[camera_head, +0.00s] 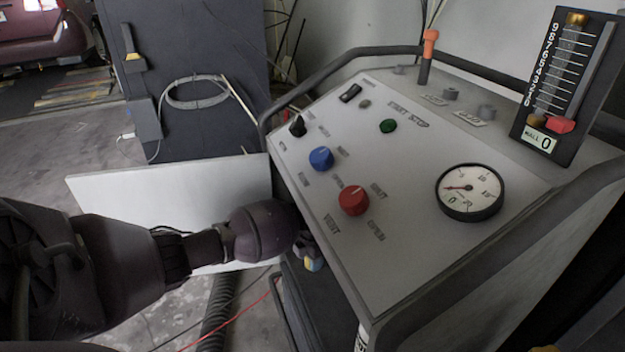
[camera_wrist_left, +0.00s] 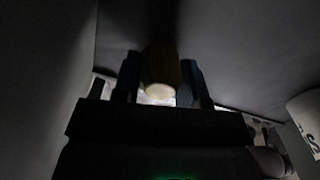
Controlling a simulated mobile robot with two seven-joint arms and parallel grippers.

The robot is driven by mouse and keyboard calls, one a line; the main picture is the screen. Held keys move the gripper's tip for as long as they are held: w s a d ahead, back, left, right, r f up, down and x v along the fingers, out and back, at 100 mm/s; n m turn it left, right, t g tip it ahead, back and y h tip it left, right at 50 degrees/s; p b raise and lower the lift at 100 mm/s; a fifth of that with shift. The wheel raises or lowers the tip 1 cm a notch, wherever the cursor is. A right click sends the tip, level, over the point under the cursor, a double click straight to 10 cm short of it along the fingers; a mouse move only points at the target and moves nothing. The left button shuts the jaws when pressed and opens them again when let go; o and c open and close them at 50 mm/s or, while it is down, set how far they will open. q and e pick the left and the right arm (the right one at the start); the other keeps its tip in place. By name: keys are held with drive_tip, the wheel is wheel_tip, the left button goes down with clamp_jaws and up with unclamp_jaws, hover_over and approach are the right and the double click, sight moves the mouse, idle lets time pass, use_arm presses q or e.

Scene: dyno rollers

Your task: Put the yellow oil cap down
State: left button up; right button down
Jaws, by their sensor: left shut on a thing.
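My left gripper (camera_head: 306,250) is low beside the left edge of the control console, mostly hidden behind my own wrist. A small yellow spot, the yellow oil cap (camera_head: 310,265), shows at its fingers. In the dark left wrist view, the two fingers (camera_wrist_left: 160,80) are shut on the cap (camera_wrist_left: 160,65), which has a dim yellow side and a pale lit end. Whether the cap touches any surface cannot be told. My right gripper is in neither view.
The sloped console (camera_head: 430,235) carries a red knob (camera_head: 354,201), a blue knob (camera_head: 321,158), a gauge (camera_head: 469,192) and a dark rail (camera_head: 300,88). A pale open panel (camera_head: 150,195) stands left of it. A red cable (camera_head: 235,322) and dark hose (camera_head: 217,315) lie on the floor.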

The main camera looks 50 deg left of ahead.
use_arm(q)
drive_tip(key=shift+f, duration=0.1)
drive_tip(key=shift+f, duration=0.15)
drive_tip(key=o, duration=1)
drive_tip(key=shift+r, duration=0.3)
wheel_tip(320, 180, up, 6)
drive_tip(key=p, duration=0.2)
drive_tip(key=shift+w+r+p, duration=0.1)
drive_tip(key=shift+w+p, duration=0.05)
drive_tip(key=shift+p, duration=0.15)
drive_tip(key=shift+r, duration=0.65)
drive_tip(key=shift+s, duration=0.2)
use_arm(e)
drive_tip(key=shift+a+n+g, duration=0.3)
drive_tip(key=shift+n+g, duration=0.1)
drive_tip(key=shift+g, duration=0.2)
use_arm(q)
drive_tip(key=shift+f, duration=0.1)
